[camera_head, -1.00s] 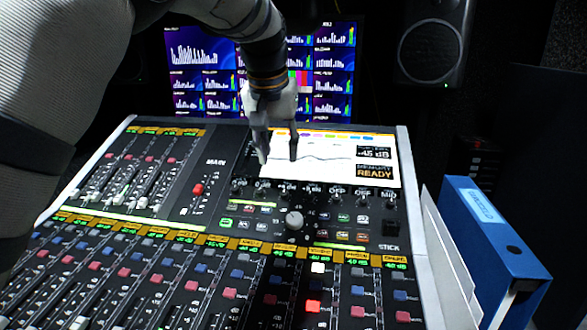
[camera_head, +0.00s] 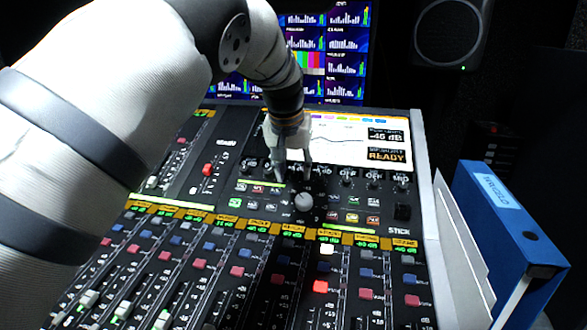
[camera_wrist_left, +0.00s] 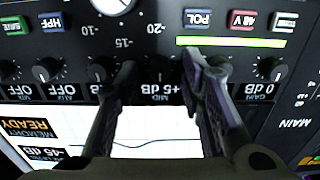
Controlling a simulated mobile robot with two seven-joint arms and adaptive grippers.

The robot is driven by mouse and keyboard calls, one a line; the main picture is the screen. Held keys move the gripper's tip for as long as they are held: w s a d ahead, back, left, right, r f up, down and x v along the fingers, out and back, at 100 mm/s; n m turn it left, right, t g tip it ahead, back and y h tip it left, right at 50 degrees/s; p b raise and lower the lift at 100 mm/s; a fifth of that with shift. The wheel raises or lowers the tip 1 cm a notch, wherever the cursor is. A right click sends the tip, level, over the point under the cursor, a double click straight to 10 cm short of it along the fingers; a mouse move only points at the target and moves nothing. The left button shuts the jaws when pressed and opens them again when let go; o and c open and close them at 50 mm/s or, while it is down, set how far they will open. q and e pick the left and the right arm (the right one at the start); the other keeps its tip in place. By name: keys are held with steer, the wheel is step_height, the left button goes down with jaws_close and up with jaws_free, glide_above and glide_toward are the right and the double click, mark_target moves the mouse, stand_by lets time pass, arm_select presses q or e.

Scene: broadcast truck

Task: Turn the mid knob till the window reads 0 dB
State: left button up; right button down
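The mid knob (camera_wrist_left: 160,72) is a small dark knob in a row of knobs on the mixing console. In the left wrist view it lies between the two fingertips of my left gripper (camera_wrist_left: 160,80), with a gap on each side. The picture there is upside down, and the small window (camera_wrist_left: 160,88) by the knob reads +5 dB. In the head view my left gripper (camera_head: 293,166) points down at this row. Its fingers are apart, and the knob is hard to make out there. My right gripper is not in view.
Neighbouring knobs (camera_wrist_left: 271,68) stand close on both sides. A larger grey knob (camera_head: 304,201) sits just in front. The lit display (camera_head: 350,140) lies behind, reading -45 dB and READY. A blue binder (camera_head: 510,235) stands right of the console.

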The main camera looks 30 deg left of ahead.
arm_select(q)
jaws_close()
steer(key=n, duration=0.2)
steer(key=shift+n+p, duration=0.3)
steer(key=shift+n, duration=1.5)
steer(key=shift+o, duration=0.7)
jaws_free()
steer(key=shift+a, duration=0.1)
